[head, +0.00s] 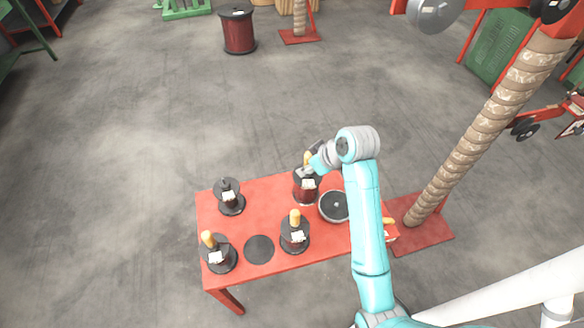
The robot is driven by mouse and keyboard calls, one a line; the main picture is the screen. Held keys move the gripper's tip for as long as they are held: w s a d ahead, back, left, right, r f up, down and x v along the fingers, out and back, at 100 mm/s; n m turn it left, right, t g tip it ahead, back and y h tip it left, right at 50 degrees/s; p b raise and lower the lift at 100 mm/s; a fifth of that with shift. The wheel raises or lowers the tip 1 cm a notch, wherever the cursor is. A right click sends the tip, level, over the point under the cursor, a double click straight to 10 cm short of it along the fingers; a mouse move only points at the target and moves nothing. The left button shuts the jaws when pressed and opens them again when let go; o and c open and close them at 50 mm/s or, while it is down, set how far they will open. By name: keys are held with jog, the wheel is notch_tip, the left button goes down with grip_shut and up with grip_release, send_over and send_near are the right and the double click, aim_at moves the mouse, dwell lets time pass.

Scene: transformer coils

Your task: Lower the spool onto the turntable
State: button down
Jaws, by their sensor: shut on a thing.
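My gripper (309,168) is at the top of a dark red and black spool (306,190) with a white label. It is shut on the spool's upper end, where some yellow shows. The spool is upright over the back part of the red table. I cannot tell whether its base touches the table. A round grey disc with a pale rim, which looks like the turntable (335,207), lies just right of the spool and slightly nearer. My arm covers part of its right side.
Other black spools stand on the red table (270,194): one at the back left (229,197), one at the front left (218,252) and one at the front middle (294,234). A flat black disc (259,249) lies between the front two. A wrapped column (490,130) rises at the right.

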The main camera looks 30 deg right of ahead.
jog(key=s+d+m+h, duration=0.25)
jog(key=s+d, duration=0.35)
jog(key=d, duration=0.3)
jog(key=shift+y, duration=0.45)
jog(key=shift+f, duration=3.15)
jog(key=c, duration=0.7)
grip_release()
jog(key=shift+c, duration=0.2)
jog(key=shift+s, duration=0.1)
jog(key=v, duration=1.2)
jog(key=shift+f, duration=0.1)
